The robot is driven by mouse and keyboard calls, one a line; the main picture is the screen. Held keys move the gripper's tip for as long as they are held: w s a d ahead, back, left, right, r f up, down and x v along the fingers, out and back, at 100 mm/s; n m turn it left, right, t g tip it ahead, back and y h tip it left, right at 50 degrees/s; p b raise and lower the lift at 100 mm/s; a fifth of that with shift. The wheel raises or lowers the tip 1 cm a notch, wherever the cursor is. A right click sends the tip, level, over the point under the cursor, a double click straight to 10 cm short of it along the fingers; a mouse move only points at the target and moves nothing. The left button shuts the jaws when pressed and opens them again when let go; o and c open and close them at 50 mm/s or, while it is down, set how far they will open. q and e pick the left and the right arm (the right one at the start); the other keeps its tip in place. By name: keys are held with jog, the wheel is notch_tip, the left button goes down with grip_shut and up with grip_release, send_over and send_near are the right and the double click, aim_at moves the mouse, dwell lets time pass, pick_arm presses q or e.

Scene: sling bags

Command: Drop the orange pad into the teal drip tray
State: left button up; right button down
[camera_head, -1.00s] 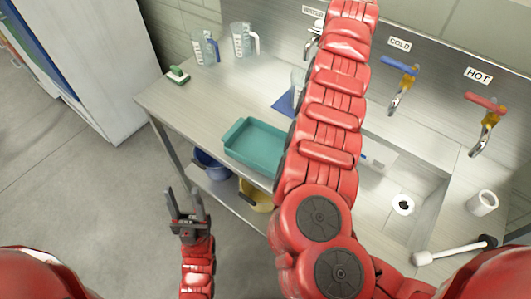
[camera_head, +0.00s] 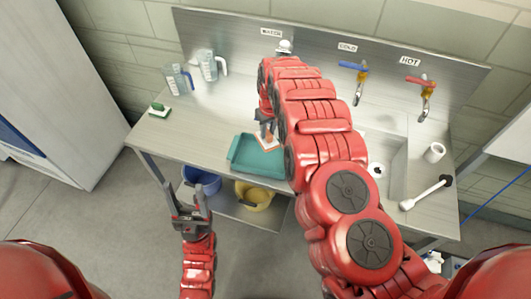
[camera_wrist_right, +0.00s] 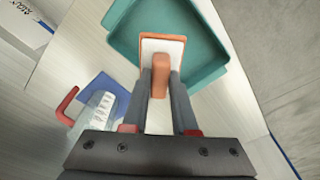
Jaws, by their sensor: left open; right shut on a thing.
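The orange pad (camera_wrist_right: 175,46), a white-faced pad with an orange edge and an orange handle, is held by its handle in my right gripper (camera_wrist_right: 160,78). My right arm hides the tray's right end. My left gripper (camera_head: 187,203) is open and empty, in front of the counter.
Two clear jugs (camera_head: 178,80) and a green-topped brush (camera_head: 159,109) stand on the counter's left part. A blue bucket (camera_head: 201,181) and a yellow bucket (camera_head: 254,195) are below. Right lie a white roll (camera_head: 435,152) and a white-handled tool (camera_head: 424,195).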

aim_at(267, 143)
jog(key=shift+s+a+f, duration=0.1)
jog(key=shift+a+f, duration=0.05)
jog(key=shift+f, duration=0.15)
notch_tip(267, 143, down, 5)
jog(key=shift+b, duration=1.25)
jog(key=shift+f, duration=0.25)
jog(key=c, duration=0.6)
grip_release()
jog(key=shift+r, duration=0.15)
